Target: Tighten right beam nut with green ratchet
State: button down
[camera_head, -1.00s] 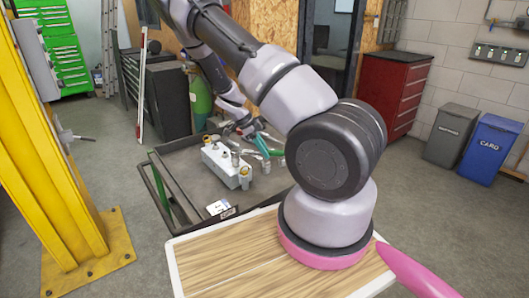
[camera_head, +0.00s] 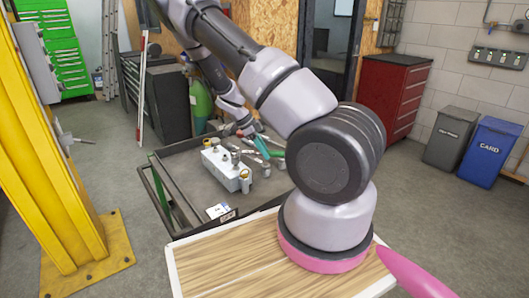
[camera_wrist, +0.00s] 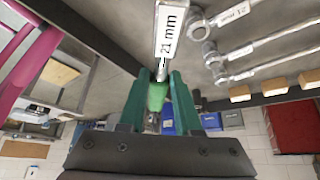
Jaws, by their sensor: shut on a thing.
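My gripper (camera_wrist: 156,84) has teal fingers and is shut on the green handle of the ratchet (camera_wrist: 157,98). A white label reading 21 mm lies just beyond the handle in the wrist view. In the head view my gripper (camera_head: 262,147) is low over the tool cart, and a bit of green (camera_head: 277,153) shows beside its fingers. A yellow beam (camera_head: 45,150) stands at the left, with a bolt or nut (camera_head: 68,139) sticking out of its side. I cannot tell whether this is the right beam nut.
The dark tool cart (camera_head: 188,208) holds a grey block with sockets (camera_head: 226,170). Labelled wrenches (camera_wrist: 240,47) lie near the ratchet. My wooden top is in front. A red cabinet (camera_head: 393,95) and bins (camera_head: 489,150) stand at the right. Floor is clear between beam and cart.

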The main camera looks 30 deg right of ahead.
jog(key=shift+r, duration=0.15)
jog(key=shift+r, duration=1.9)
jog(key=c, duration=1.5)
grip_release()
grip_shut()
jog(key=shift+w, duration=0.1)
